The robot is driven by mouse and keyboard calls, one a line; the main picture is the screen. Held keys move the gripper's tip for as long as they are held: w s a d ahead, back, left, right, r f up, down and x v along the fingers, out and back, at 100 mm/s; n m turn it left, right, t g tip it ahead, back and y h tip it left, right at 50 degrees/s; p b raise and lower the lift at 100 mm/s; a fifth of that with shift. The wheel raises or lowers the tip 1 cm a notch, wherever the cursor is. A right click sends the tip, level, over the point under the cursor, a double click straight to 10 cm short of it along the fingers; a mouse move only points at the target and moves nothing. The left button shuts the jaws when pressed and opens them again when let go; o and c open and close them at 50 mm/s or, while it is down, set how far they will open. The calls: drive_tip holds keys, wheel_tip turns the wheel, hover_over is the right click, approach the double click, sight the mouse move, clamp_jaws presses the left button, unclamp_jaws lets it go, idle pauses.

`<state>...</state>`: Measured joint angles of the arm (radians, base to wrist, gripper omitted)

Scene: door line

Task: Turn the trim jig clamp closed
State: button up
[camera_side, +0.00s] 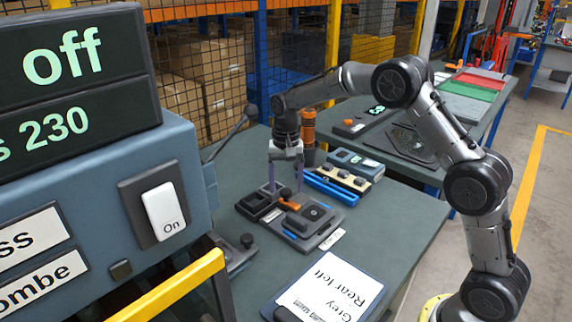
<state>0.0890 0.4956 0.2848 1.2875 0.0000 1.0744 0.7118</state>
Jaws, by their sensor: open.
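The trim jig (325,232) is a dark grey fixture on the green-grey bench, with a dark square part and small blue strips on it. An orange lever (289,204), which looks like its clamp, lies at the jig's back left side. My gripper (286,189) points straight down above the lever, with its two fingers apart, one toward each side of it. The gripper is open and holds nothing. I cannot tell whether the fingertips touch the lever.
A black tray (254,206) sits left of the jig. Blue bars (331,189), a knob block (343,178) and an orange-brown cylinder (308,127) stand behind. A large control box (70,190) fills the left foreground. A clipboard label (330,287) lies in front. Bench right of the jig is clear.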

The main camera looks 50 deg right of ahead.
wheel_tip(320, 180, up, 13)
idle(0.3)
drive_tip(key=shift+r, duration=0.2)
wheel_tip(320, 180, up, 4)
drive_tip(key=t, duration=0.1)
hover_over(286, 191)
drive_tip(key=s, duration=0.1)
drive_tip(key=s+a+r+n+t, duration=0.1)
drive_tip(key=s+a+r, duration=0.1)
drive_tip(key=s+r, duration=0.45)
drive_tip(key=s+a+r+n+t, duration=0.1)
drive_tip(key=s+r, duration=0.2)
drive_tip(key=s, duration=0.6)
drive_tip(key=s+a+f+n+t, duration=0.1)
drive_tip(key=s+f+n+t, duration=0.1)
drive_tip(key=s+f+n, duration=0.5)
drive_tip(key=s+f, duration=0.6)
drive_tip(key=s, duration=0.4)
drive_tip(key=shift+s+a+f+t, duration=0.2)
drive_tip(key=shift+s+f+t, duration=0.05)
drive_tip(key=shift+f+t, duration=0.1)
